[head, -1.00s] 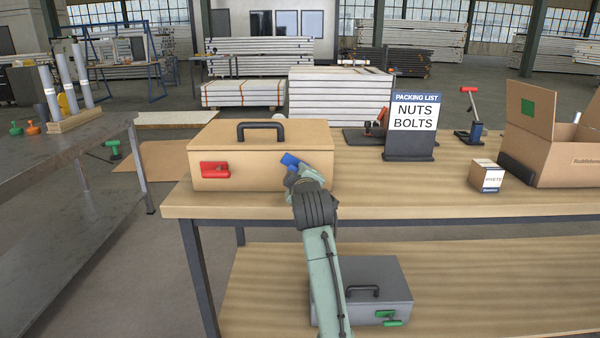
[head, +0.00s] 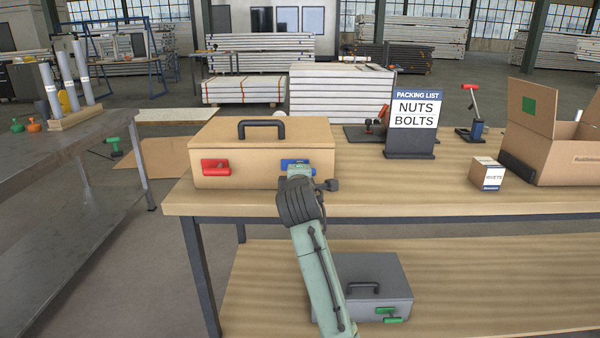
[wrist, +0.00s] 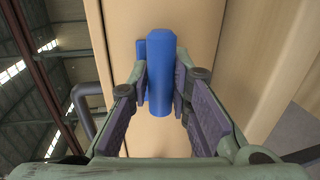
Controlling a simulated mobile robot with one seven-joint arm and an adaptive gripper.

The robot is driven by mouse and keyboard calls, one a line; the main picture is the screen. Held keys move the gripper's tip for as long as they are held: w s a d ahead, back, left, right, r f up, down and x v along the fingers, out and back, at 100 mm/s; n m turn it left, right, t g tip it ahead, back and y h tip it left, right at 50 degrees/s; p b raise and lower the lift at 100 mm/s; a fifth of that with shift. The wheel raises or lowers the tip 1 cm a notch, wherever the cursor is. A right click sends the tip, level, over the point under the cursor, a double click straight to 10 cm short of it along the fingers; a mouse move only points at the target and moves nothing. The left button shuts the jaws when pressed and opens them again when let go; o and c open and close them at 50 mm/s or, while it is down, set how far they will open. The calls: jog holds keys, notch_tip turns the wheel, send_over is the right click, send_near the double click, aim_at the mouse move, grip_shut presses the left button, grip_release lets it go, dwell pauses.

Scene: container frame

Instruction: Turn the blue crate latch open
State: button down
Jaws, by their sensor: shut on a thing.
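The tan crate (head: 245,168) stands on the wooden workbench with its lid down. Its blue latch (head: 297,163) is at the right of the front face and looks about level. My gripper (head: 298,171) is at the latch and hides its lower part in the head view. In the wrist view, the blue latch handle (wrist: 160,75) lies between the fingers of my gripper (wrist: 161,98), which are shut on it. A red latch (head: 215,167) is at the left of the same face.
A black handle (head: 261,126) tops the crate. A grey box (head: 372,275) with a green latch sits on the lower shelf. A packing list sign (head: 413,115), a small box (head: 487,175) and an open carton (head: 560,155) stand to the right.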

jog(key=shift+a+f, duration=0.1)
jog(key=shift+f, duration=0.1)
jog(key=c, duration=1.5)
grip_release()
jog(key=shift+r, duration=0.1)
jog(key=shift+s, duration=0.1)
jog(key=s, duration=0.4)
jog(key=s+r, duration=0.1)
jog(key=s, duration=0.2)
jog(key=s+r, duration=0.1)
jog(key=s, duration=0.3)
jog(key=shift+s+r, duration=0.2)
jog(key=shift+s, duration=0.1)
